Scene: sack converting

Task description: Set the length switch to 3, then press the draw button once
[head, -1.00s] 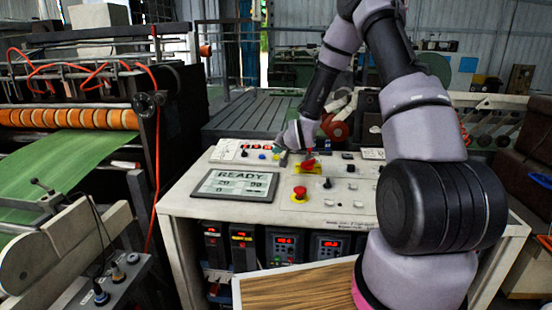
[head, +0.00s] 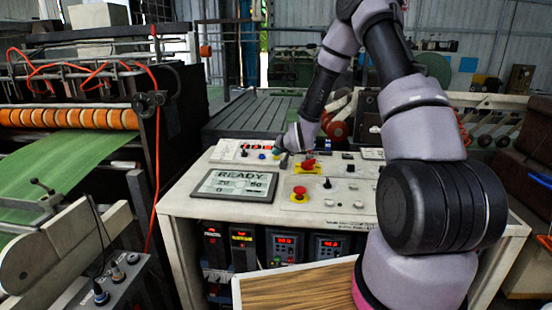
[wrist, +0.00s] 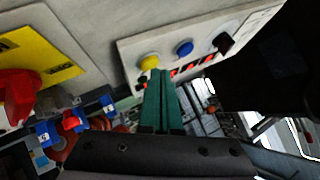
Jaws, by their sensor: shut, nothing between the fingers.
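My gripper (head: 284,163) is over the back of the control console in the head view, small and dark there. In the wrist view its green fingers (wrist: 159,78) are closed together and empty. Their tips appear close to a yellow button (wrist: 149,62); I cannot tell whether they touch it. A blue button (wrist: 184,47) and a black knob (wrist: 224,42) sit farther along the same pale panel. The head view also shows the blue button (head: 262,156) and black knob (head: 244,153). No label reads clearly enough to identify the length switch or draw button, nor the knob's setting.
A red switch on a yellow plate (head: 308,165) stands right of my gripper. A red emergency stop (head: 299,193) and a screen reading READY (head: 235,185) are nearer the front. Green web (head: 70,165) runs at left.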

